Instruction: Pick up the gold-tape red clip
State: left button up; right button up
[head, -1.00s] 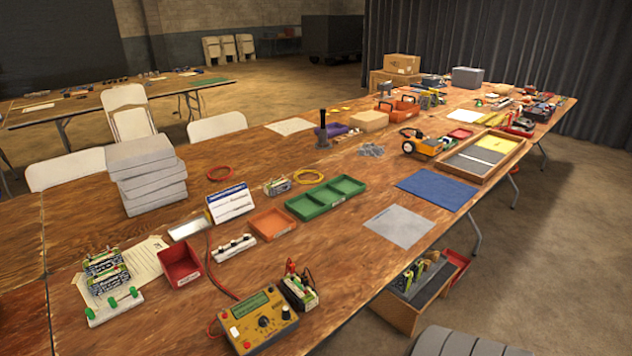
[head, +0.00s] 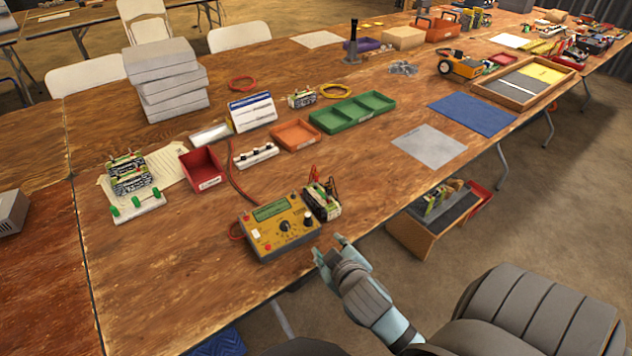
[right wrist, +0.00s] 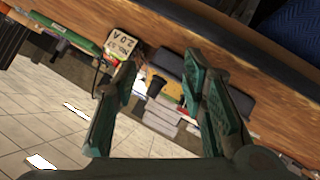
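A small battery pack (head: 323,201) stands at the table's near edge, right of the yellow meter (head: 279,224). Red and dark clips or leads rise from its top; a red one (head: 313,177) shows at its upper left. Gold tape is too small to make out. My right gripper (head: 331,247) is beyond the table's near edge, below and slightly right of the pack, apart from it. In the right wrist view, its two fingers (right wrist: 160,63) are spread with nothing held between them. My left gripper is not in view.
A red bin (head: 201,170), an orange tray (head: 295,135) and a green tray (head: 353,112) stand farther back. A red lead runs from the meter past the white strip (head: 257,154). A wooden crate (head: 421,236) sits below the table edge. The tabletop right of the pack is clear.

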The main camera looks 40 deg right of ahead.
jog(key=w+a+r+n+t+y, duration=0.1)
jog(key=w+r+n+t, duration=0.4)
jog(key=r, duration=0.5)
jog(key=w+r+n+t, duration=0.3)
jog(key=w+r+t, duration=0.2)
jog(key=w+r, duration=0.3)
jog(key=w+a+r+n+y, duration=0.2)
jog(key=a+r+n+y, duration=0.8)
jog(key=n+y, duration=0.5)
jog(key=n+g+h+b, duration=0.5)
jog(key=n+g+h, duration=0.6)
jog(key=g, duration=0.5)
send_near(316, 171)
jog(key=a+f+m, duration=0.1)
jog(key=shift+h, duration=0.4)
jog(key=b+x, duration=0.1)
jog(key=x, duration=0.8)
jog(key=shift+w+d+b, duration=0.1)
jog(key=shift+d+b, duration=0.05)
jog(key=shift+b, duration=0.15)
jog(key=shift+w+f, duration=0.3)
jog(key=shift+f, duration=0.05)
grip_shut()
